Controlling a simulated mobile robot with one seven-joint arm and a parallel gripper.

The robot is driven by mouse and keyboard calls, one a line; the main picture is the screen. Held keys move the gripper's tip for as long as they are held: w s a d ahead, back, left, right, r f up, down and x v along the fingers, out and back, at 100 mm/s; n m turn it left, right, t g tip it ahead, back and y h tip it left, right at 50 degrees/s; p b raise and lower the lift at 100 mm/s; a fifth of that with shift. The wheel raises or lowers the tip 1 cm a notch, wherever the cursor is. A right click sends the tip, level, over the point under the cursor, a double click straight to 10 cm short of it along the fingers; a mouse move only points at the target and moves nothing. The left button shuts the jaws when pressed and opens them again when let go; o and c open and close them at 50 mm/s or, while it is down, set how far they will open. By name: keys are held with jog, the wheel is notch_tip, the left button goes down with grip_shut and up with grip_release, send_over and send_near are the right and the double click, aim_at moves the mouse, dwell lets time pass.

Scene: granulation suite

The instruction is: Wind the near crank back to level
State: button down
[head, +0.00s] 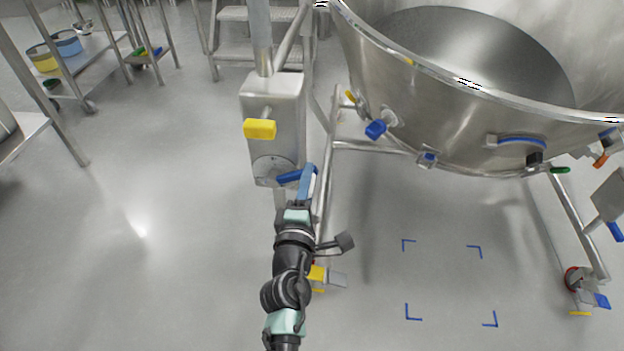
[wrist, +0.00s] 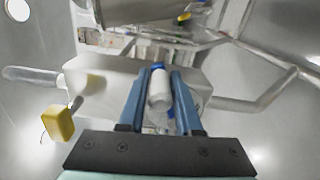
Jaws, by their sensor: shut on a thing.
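The near crank has a dark blue arm (head: 288,177) on the round plate at the lower end of a grey gearbox (head: 268,110). My gripper (head: 309,170) is at the right end of this arm. In the wrist view, my gripper's two blue fingers (wrist: 158,75) are closed on the crank's pale cylindrical grip (wrist: 159,92), one on each side. A bit of blue shows at the grip's far end. The fingers hide the grip in the head view. The crank arm looks slightly tilted, but its exact angle is hard to tell.
A yellow handle (head: 260,129) sticks out of the gearbox above the crank; it also shows in the wrist view (wrist: 58,125). A large steel bowl (head: 450,110) on a tubular frame stands to the right. Open floor (head: 170,250) lies to the left.

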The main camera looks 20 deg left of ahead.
jog(key=a+r+n+p, duration=0.1)
jog(key=n, duration=0.1)
jog(key=a+r+n+p, duration=0.1)
jog(key=r+n, duration=0.1)
jog(key=s+a+r+n+p, duration=0.1)
jog(key=a+n, duration=0.1)
jog(key=shift+r, duration=0.35)
jog(key=n, duration=0.1)
jog(key=a+n, duration=0.1)
jog(key=a+p, duration=0.1)
jog(key=shift+s+r+n, duration=0.3)
jog(key=shift+r+n, duration=0.05)
jog(key=shift+n, duration=0.05)
jog(key=shift+s+a+n+p, duration=0.2)
jog(key=shift+a+n+p, duration=0.1)
jog(key=shift+a+n, duration=0.4)
jog(key=shift+s+a+n+p, duration=0.2)
jog(key=shift+a+n, duration=0.25)
jog(key=shift+n, duration=0.35)
jog(key=c, duration=0.7)
grip_release()
jog(key=shift+f, duration=0.25)
jog(key=shift+d, duration=0.2)
